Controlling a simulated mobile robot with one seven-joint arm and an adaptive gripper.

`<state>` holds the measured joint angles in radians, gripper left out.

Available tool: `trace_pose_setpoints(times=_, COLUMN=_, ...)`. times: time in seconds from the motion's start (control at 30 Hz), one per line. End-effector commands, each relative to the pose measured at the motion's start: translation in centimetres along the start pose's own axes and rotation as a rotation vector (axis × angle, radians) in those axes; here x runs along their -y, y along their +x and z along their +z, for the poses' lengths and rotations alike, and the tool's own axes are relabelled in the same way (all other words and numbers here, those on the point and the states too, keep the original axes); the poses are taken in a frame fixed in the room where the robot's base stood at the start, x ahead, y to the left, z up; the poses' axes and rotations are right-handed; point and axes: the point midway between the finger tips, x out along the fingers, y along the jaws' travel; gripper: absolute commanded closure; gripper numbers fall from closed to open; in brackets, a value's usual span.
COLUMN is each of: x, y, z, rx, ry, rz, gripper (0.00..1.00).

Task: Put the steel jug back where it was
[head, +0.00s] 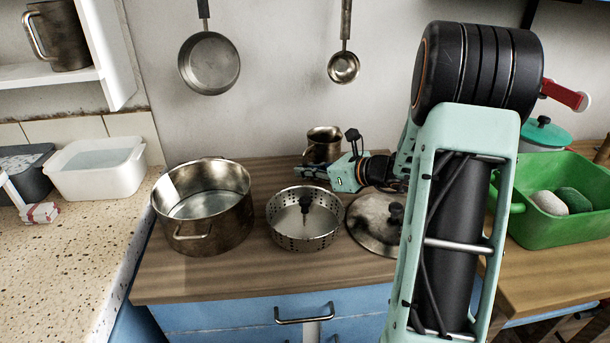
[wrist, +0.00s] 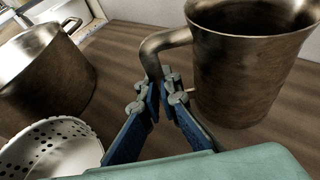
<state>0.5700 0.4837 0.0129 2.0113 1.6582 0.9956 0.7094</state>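The steel jug (head: 323,143) is upright at the back of the wooden counter, behind the perforated pan. In the wrist view the jug (wrist: 245,75) fills the upper right, with its curved handle pointing left. My gripper (head: 312,172) reaches in from the right in the head view. In the wrist view my gripper (wrist: 161,92) has its two fingers closed in on either side of the handle's lower part, which shows between the tips. Whether the jug's base touches the counter is hard to tell. A second steel jug (head: 57,38) stands on the white shelf at upper left.
A large steel pot (head: 203,210) and a perforated pan (head: 303,232) stand left and front of the jug. A lid (head: 372,225) lies right. A green basin (head: 565,225) is at the far right. A pan (head: 209,65) and ladle (head: 344,68) hang on the wall.

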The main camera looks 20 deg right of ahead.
Motion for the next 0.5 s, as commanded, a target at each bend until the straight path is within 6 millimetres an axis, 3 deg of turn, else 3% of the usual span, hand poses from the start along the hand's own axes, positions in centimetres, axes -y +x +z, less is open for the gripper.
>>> trace_pose_setpoints(times=0.4, x=0.04, y=0.34, z=-0.69, rx=0.004, ry=-0.004, rz=-0.001, gripper=1.0)
trace_pose_setpoints(times=0.5, x=0.0, y=0.31, z=-0.75, rx=0.001, ry=-0.001, rz=-0.001, gripper=0.88)
